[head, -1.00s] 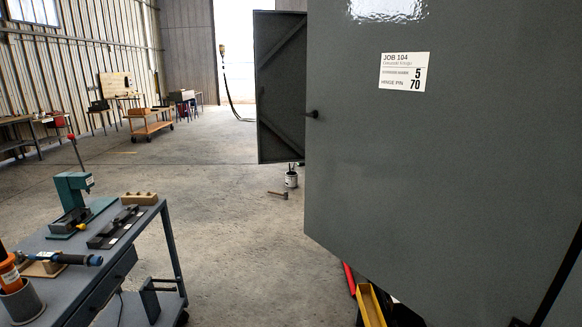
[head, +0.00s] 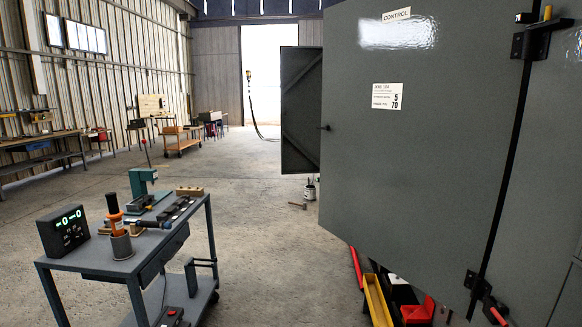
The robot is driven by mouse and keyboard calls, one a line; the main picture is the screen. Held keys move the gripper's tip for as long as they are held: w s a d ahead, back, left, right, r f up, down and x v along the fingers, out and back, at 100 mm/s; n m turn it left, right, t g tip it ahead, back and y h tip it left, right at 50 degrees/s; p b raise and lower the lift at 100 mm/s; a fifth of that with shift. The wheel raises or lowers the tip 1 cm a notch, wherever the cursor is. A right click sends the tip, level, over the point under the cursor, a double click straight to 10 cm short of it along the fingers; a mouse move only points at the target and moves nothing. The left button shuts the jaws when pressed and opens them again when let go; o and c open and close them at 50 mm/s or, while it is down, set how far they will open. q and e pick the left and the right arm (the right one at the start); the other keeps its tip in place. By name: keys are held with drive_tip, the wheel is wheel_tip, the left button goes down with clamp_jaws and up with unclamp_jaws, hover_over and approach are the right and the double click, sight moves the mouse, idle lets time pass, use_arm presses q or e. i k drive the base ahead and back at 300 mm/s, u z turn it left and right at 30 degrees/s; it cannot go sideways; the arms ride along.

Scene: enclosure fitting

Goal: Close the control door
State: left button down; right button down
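The control door (head: 430,150) is a large grey panel on the right of the head view, with a CONTROL label (head: 396,15) at its top and a white job sticker (head: 387,96) below. It stands swung out, with hinges (head: 533,40) on its right side and a small dark handle (head: 326,127) at its left edge. A second grey door (head: 301,110) with diagonal braces stands open behind it. The opening behind the control door is hidden. Neither of my grippers is in view.
A grey cart (head: 100,262) with tools, a green press (head: 143,183) and a display box (head: 63,230) stands at the left. A yellow tray (head: 377,300) and a red box (head: 417,311) sit on the floor below the door. Open concrete floor lies between cart and door.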

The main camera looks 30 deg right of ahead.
sight(423, 101)
drive_tip(key=z, duration=0.1)
drive_tip(key=i, duration=1.1)
drive_tip(key=z, duration=0.7)
drive_tip(key=i, duration=1.3)
drive_tip(key=z, duration=1.7)
drive_tip(key=i, duration=0.6)
drive_tip(key=z, duration=0.6)
